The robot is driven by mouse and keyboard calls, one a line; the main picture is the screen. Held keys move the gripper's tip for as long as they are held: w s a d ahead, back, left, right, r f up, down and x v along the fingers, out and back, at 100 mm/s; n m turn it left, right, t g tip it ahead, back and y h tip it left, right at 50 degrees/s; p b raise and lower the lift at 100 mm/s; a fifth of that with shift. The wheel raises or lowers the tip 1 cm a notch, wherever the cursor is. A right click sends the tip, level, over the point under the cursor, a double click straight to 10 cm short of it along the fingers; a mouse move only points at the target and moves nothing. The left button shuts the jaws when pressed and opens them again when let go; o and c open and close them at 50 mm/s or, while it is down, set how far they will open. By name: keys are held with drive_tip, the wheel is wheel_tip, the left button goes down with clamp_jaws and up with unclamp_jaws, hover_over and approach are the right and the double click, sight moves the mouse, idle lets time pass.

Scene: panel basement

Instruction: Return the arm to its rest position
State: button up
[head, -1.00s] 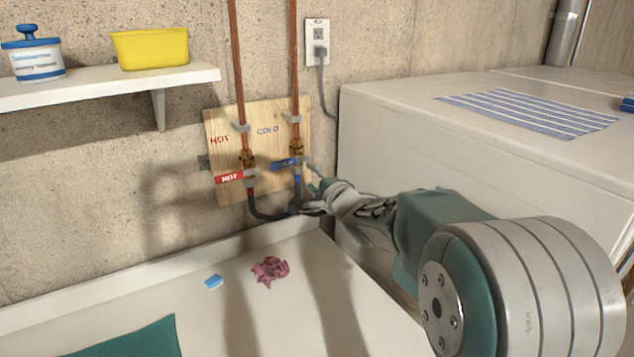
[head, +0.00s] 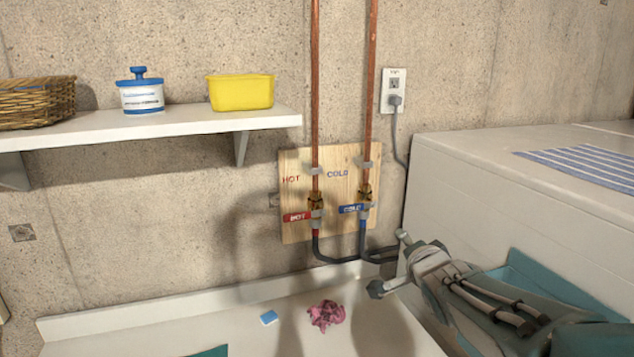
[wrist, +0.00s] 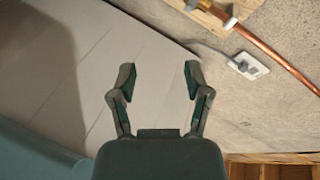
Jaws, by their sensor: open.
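My gripper (head: 388,264) is at the right of the head view, in front of the black hoses and low beside the wooden valve board (head: 329,160). In the wrist view my gripper (wrist: 160,78) has its two fingers spread with nothing between them. Behind it are a pale panelled surface and the concrete wall. The red HOT handle (head: 298,216) and the blue COLD handle (head: 351,209) both lie sideways across their pipes. My gripper is apart from both handles.
A white appliance (head: 480,190) with a striped cloth (head: 585,165) stands at the right. A shelf (head: 150,128) holds a basket (head: 38,103), a jar (head: 141,92) and a yellow tub (head: 241,92). A pink cloth (head: 326,315) and blue block (head: 269,317) lie on the white surface below.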

drive_tip(key=s+a+f+n+g, duration=0.1)
drive_tip(key=s+f+n+g, duration=0.2)
drive_tip(key=s, duration=0.6)
drive_tip(key=s+a+f+n+g, duration=0.1)
drive_tip(key=s+f+n+g, duration=0.2)
drive_tip(key=s, duration=0.7)
drive_tip(key=s+a+f+n+g, duration=0.1)
drive_tip(key=s+f+n+g, duration=0.1)
drive_tip(key=s+n, duration=0.3)
drive_tip(key=s+g, duration=0.1)
drive_tip(key=s, duration=0.3)
drive_tip(key=shift+s+f+n, duration=0.2)
drive_tip(key=shift+f+n, duration=0.2)
drive_tip(key=shift+a, duration=0.15)
